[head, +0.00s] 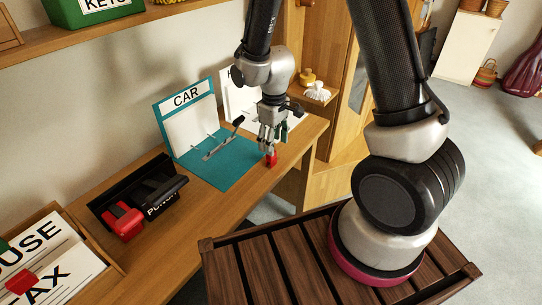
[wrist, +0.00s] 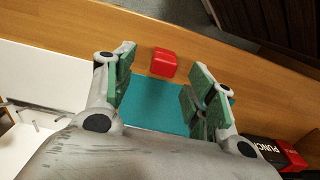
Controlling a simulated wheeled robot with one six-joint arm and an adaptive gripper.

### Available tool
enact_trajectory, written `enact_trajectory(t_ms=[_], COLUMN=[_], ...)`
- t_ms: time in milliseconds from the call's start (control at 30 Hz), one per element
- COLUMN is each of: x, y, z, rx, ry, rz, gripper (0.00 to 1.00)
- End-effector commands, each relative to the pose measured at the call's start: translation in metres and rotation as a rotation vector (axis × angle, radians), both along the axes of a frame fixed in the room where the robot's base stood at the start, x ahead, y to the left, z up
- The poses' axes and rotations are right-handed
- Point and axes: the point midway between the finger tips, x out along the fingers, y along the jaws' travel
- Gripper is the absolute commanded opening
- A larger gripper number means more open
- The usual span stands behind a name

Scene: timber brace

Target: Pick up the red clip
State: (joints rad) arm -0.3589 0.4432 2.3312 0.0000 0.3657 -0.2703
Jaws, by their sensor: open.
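The red clip (head: 271,159) is a small red block on the wooden desk, at the right edge of the teal mat (head: 221,173). In the wrist view the red clip (wrist: 163,62) lies between and a little beyond the two green-padded fingertips. My gripper (head: 270,142) is above the clip in the head view, pointing down. In the wrist view my gripper (wrist: 160,75) is open and empty, with a finger on either side of the clip's line. It does not visibly touch the clip.
A CAR board (head: 187,112) stands behind the mat, with a grey metal bar (head: 223,142) in front of it. A black punch (head: 160,190) and a red object (head: 124,222) sit to the left. Sign papers (head: 40,262) lie in a wooden tray at the lower left.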

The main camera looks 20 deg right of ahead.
Motion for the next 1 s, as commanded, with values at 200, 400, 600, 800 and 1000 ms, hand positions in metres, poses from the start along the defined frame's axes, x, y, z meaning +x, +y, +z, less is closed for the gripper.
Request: enact_trajectory(t_ms=[200,400,600,800,1000], x=[-0.001,-0.001,0.0,0.0,0.0], y=[0.005,0.007,0.007,0.007,0.007], z=[-0.031,-0.057,-0.061,-0.061,-0.061], rx=[-0.002,-0.002,-0.001,-0.001,-0.001], ry=[0.005,0.004,0.001,0.001,0.001], rz=[0.001,-0.001,-0.001,-0.001,-0.001], gripper=[0.55,0.55,0.55,0.34,0.15])
